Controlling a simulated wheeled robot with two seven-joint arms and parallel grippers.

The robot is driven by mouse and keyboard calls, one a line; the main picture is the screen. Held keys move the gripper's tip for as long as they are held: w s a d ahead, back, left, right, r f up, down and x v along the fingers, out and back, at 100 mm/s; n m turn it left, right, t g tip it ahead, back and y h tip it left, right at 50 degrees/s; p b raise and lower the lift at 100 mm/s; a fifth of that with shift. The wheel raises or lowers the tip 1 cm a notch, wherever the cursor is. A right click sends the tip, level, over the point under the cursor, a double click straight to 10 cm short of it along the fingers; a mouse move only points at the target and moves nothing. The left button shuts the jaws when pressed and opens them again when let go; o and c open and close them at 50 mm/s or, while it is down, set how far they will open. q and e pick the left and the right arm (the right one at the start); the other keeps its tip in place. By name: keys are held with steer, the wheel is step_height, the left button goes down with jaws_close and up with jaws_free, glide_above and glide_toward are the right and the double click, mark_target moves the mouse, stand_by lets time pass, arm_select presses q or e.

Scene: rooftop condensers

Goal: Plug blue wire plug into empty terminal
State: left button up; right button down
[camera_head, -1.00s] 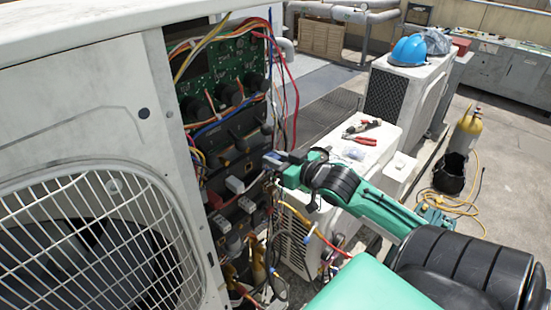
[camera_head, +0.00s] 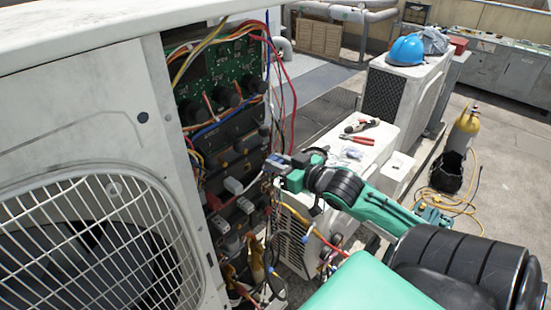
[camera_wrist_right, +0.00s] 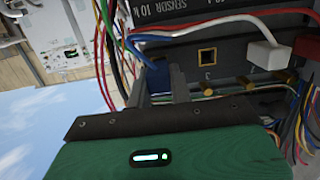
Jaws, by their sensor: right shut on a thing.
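My right gripper (camera_head: 276,161) reaches in from the right to the open electrical panel (camera_head: 238,150) of the condenser. In the right wrist view my gripper (camera_wrist_right: 163,90) is shut on the blue plug (camera_wrist_right: 158,76), whose blue wire runs up and left. The plug is close to the dark terminal block; whether it touches is hidden by the fingers. An empty square terminal (camera_wrist_right: 207,57) with a brass-coloured rim shows just right of the plug. A white plug (camera_wrist_right: 265,56) sits in the block further right, with a red one (camera_wrist_right: 306,46) beyond it. My left gripper is not in view.
Loose red, green and white wires hang around the gripper. The condenser's fan grille (camera_head: 95,235) is at left. A white unit (camera_head: 372,152) behind my arm bears pliers (camera_head: 357,139). A yellow cylinder (camera_head: 465,128) stands on the floor at right.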

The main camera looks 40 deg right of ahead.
steer(key=shift+s+d+p, duration=0.1)
steer(key=shift+s+p, duration=0.4)
steer(key=shift+s, duration=0.45)
steer(key=shift+s, duration=0.25)
steer(key=shift+s+d+p, duration=0.2)
steer(key=shift+s+p, duration=1.05)
steer(key=shift+s, duration=0.7)
